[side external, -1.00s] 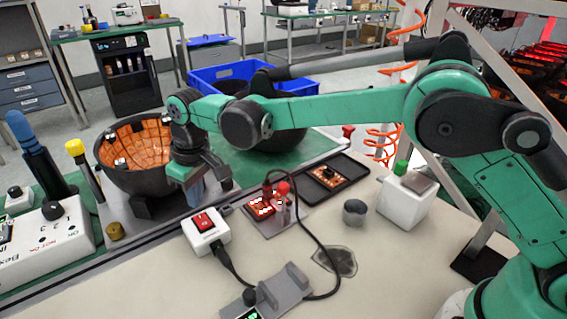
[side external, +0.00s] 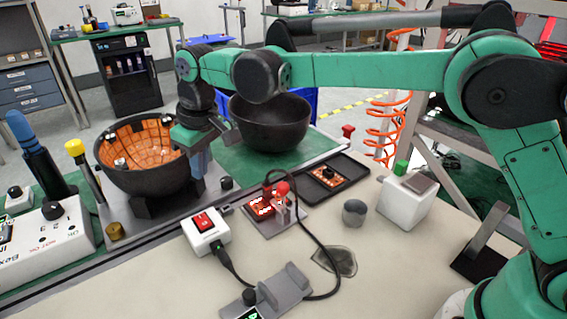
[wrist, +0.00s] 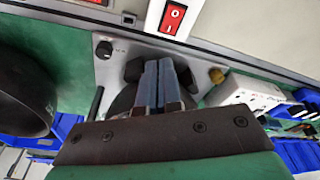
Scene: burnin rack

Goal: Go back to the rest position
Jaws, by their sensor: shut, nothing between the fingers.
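My gripper (side external: 198,170) is shut and empty, held up in the air just right of the black bowl lined with orange panels (side external: 152,178) in the side view. In the wrist view my gripper's two blue-grey fingers (wrist: 159,85) lie side by side with nothing between them. They point over the grey plate of the bowl stand (wrist: 113,68). My arm reaches in from the right, its forearm roughly level.
A second, dark bowl (side external: 270,125) stands behind on the green mat. A white box with a red switch (side external: 206,227), a small board with a red-knobbed lever (side external: 275,207), a black tray (side external: 352,180) and a white box with a green button (side external: 405,203) stand on the bench.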

